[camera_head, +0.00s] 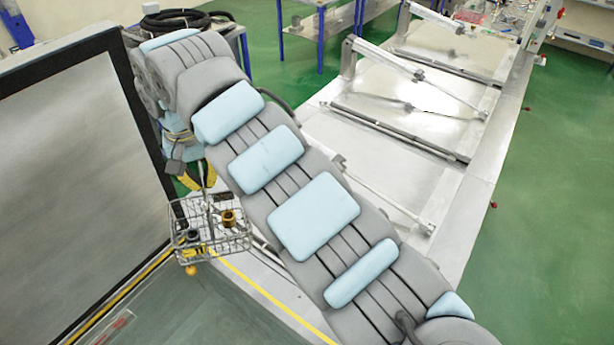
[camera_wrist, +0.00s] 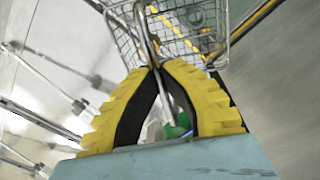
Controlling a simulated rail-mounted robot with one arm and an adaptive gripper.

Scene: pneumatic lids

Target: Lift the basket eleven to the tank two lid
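The wire basket (camera_head: 181,238) hangs upright from its tall handle at lower left in the head view, with dark, brass-coloured and yellow parts inside. It also shows at the top of the wrist view (camera_wrist: 122,37). My gripper (camera_head: 207,186) has yellow ribbed fingers above the basket. In the wrist view its fingertips (camera_wrist: 158,66) meet around the basket's handle wire. Flat metal tank lids (camera_head: 385,95) lie in a row at right, with pneumatic cylinders above them. I see no numbers, so I cannot tell which is tank two. My arm hides part of the row.
A large grey panel with a dark frame (camera_head: 75,150) stands close left of the basket. A yellow line (camera_head: 270,298) runs along the edge below it. Cylinder rods (camera_head: 390,58) stick up over the lids. Green floor (camera_head: 545,200) is open at right.

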